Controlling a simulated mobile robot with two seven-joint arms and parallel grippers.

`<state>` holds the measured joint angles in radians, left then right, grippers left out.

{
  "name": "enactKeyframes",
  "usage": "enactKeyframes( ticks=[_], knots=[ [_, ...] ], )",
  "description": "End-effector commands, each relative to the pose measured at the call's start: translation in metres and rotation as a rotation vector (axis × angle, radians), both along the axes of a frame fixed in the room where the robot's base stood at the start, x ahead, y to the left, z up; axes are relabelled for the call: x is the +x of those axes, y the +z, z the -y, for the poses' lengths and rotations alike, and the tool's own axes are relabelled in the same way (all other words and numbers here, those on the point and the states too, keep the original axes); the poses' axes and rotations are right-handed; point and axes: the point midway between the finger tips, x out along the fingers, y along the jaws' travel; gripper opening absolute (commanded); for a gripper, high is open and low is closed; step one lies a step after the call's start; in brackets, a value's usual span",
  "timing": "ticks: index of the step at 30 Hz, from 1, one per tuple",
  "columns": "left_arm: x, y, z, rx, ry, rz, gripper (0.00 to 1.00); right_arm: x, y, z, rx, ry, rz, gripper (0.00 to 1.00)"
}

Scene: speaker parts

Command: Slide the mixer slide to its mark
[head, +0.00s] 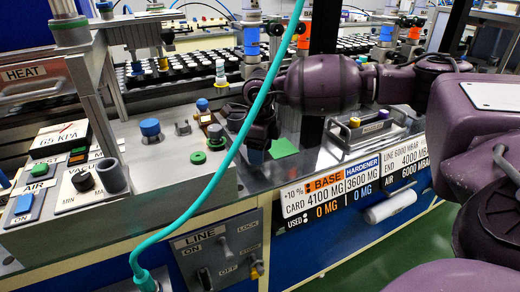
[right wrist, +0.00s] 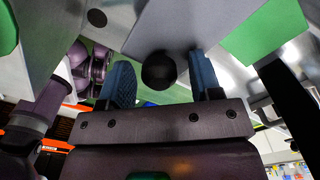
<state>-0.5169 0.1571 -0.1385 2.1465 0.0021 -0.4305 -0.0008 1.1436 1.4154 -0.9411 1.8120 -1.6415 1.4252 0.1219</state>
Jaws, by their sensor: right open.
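My right gripper (head: 243,122) reaches in from the right over the metal deck of the bench. In the right wrist view it (right wrist: 159,68) is open. Its two blue-padded fingers stand on either side of a round black knob (right wrist: 159,71), with a gap on each side. This knob may belong to the mixer slide; I cannot tell for sure, and my gripper hides that spot in the head view. A green square (head: 283,147) lies on the deck just right of the gripper, and may be the mark. It also shows in the right wrist view (right wrist: 264,31). My left gripper is not in view.
A teal hose (head: 225,165) crosses in front of the deck, close to the right gripper. A blue knob (head: 150,128), a green knob (head: 198,158) and a small brown block (head: 215,133) stand left of it. A tray (head: 362,133) with handles lies to the right.

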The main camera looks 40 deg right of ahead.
Motion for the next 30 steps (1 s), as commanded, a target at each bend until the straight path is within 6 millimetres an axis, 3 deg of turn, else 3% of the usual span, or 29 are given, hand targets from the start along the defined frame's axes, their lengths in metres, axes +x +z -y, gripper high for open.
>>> enactKeyframes(
  ticks=[2, 12, 20, 30],
  knots=[
    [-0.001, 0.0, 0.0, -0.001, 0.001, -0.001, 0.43, 0.0, 0.0, 0.0, 0.0, 0.0, 0.0, 0.52],
    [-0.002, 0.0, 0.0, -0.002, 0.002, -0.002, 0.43, 0.0, 0.0, 0.0, 0.001, 0.0, -0.001, 0.0],
    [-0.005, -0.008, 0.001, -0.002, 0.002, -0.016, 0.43, 0.012, -0.003, 0.002, 0.0, -0.001, -0.001, 0.0],
    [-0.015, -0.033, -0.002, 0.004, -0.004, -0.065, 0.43, 0.083, -0.007, 0.018, 0.002, -0.001, -0.005, 0.0]
  ],
)
